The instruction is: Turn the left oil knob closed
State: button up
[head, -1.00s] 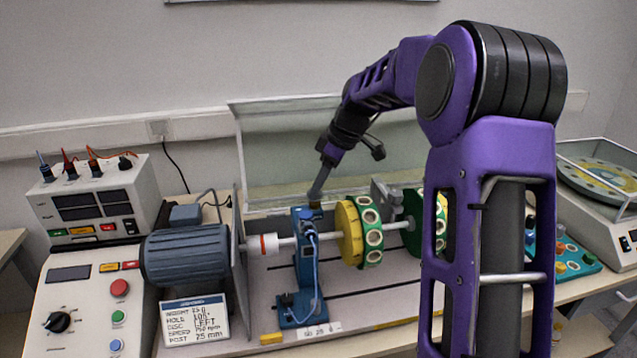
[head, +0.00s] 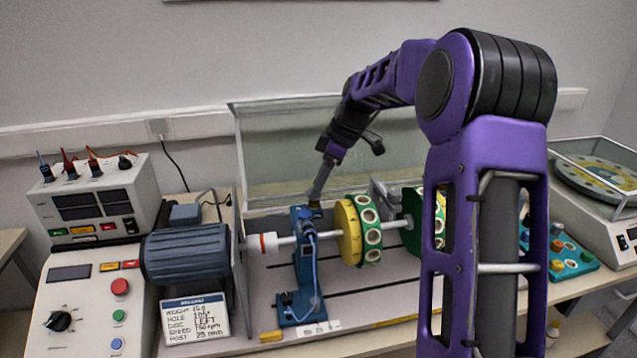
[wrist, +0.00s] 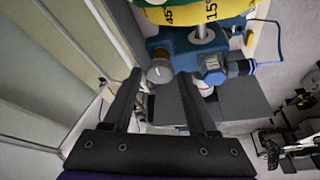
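The left oil knob is a small round metal cap (wrist: 160,72) on top of the blue bearing stand (head: 309,275). In the head view it is mostly hidden by my fingers. My gripper (head: 314,198) points down over the top of this stand. In the wrist view, my gripper (wrist: 159,76) is open, with one dark finger on each side of the knob. The knob sits between the fingertips, with small gaps seeming to show on both sides. I cannot tell how far down the fingers reach around it.
A yellow and green disc (head: 360,230) on the shaft stands just right of the stand. The motor (head: 187,255) and control panel (head: 88,310) are at left. A raised clear cover (head: 285,150) stands behind. A blue cable (wrist: 268,40) runs close by the stand.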

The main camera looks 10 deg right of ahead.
jog(key=shift+o, duration=0.8)
jog(key=p+v, duration=0.1)
jog(key=v, duration=1.6)
jog(key=shift+d+p, duration=0.15)
jog(key=shift+p, duration=0.15)
jog(key=shift+r, duration=0.15)
